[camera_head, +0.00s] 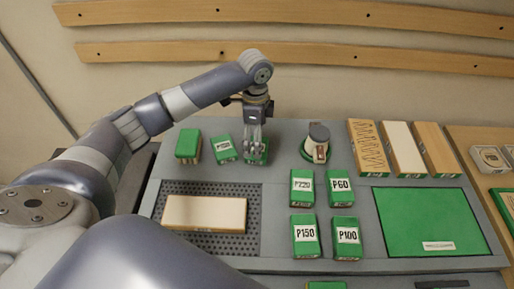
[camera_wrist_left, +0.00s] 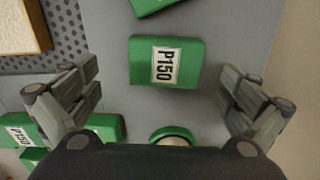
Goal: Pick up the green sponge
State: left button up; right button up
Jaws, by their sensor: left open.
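A plain green block (camera_head: 188,145) with a tan side stands at the back left of the grey bench; it carries no visible label and may be the green sponge, though I cannot be sure. A labelled green block (camera_head: 224,149) lies to its right, slightly turned. My left gripper (camera_head: 256,148) is open and points down over a third green block (camera_head: 263,158), which it partly hides. My right gripper is not in view.
A round green-based item (camera_head: 317,142) stands right of the gripper. A perforated mat (camera_head: 255,195) holds a pale wooden board (camera_head: 205,213). A large green pad (camera_head: 430,220) lies at right.

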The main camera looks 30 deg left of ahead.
pick_arm(q)
jog(key=f, duration=0.1)
jog(key=f+p, duration=0.1)
jog(key=f, duration=0.2)
jog(key=shift+w+f, duration=0.2)
jog(key=shift+w, duration=0.15)
jog(key=shift+f, duration=0.45)
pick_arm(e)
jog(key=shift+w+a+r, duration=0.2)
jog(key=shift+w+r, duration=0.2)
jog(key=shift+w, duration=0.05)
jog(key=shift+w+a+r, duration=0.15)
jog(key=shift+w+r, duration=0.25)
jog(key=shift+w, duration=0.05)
pick_arm(q)
jog(key=c, duration=0.9)
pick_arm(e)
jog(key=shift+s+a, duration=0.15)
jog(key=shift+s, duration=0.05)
